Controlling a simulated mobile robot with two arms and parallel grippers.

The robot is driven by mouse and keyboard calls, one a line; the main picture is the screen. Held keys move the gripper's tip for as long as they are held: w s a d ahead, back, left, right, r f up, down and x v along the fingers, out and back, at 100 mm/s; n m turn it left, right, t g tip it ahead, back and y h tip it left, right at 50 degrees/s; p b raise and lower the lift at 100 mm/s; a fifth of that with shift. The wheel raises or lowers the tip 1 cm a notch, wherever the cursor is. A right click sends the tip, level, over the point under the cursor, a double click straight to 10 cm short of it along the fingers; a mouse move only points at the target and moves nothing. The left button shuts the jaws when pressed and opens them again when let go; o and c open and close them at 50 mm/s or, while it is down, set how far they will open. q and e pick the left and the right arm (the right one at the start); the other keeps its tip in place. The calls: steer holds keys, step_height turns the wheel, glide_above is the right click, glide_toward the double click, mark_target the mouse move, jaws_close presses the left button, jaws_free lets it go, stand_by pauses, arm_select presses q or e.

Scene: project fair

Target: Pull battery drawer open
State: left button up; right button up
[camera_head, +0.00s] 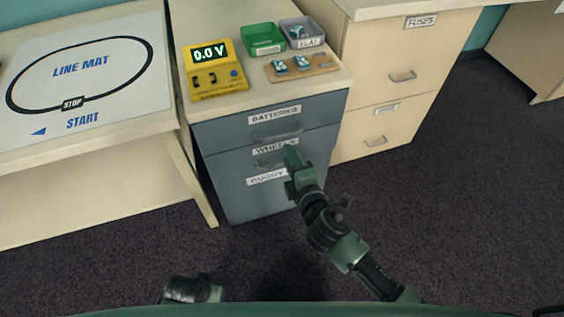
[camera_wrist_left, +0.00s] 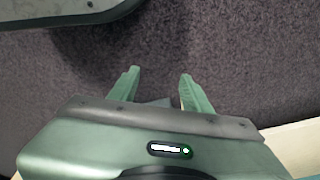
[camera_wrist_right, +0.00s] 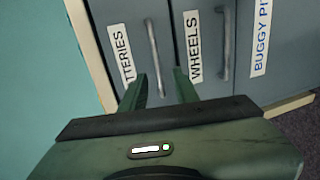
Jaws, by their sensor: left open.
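The battery drawer (camera_head: 223,131), labelled BATTERIES, is the top drawer of the grey-blue cabinet and looks shut. Its bar handle (camera_head: 277,136) shows in the head view, and the handle also shows in the right wrist view (camera_wrist_right: 152,50). My right gripper (camera_head: 292,156) is in front of the cabinet, overlapping the WHEELS drawer in the head view. In the right wrist view its fingers (camera_wrist_right: 160,86) are apart, with the near end of the handle lined up between them; I cannot tell contact. My left gripper (camera_wrist_left: 158,85) is open and empty above the carpet.
The WHEELS drawer (camera_head: 225,165) and buggy drawer (camera_head: 232,200) are below. A yellow meter (camera_head: 215,90), green bin (camera_head: 262,38) and grey bin (camera_head: 302,32) stand on top. A line mat table (camera_head: 90,195) is left, a beige cabinet (camera_head: 360,72) right. Carpet in front is clear.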

arm_select(q)
steer(key=r, duration=0.1)
steer(key=w+r, duration=0.1)
steer(key=r, duration=0.1)
steer(key=r+b, duration=0.1)
steer(key=shift+w+r, duration=0.3)
steer(key=shift+w, duration=0.05)
arm_select(e)
steer(key=x, duration=0.8)
steer(key=shift+r, duration=0.25)
arm_select(q)
steer(key=shift+d, duration=0.1)
arm_select(e)
jaws_close()
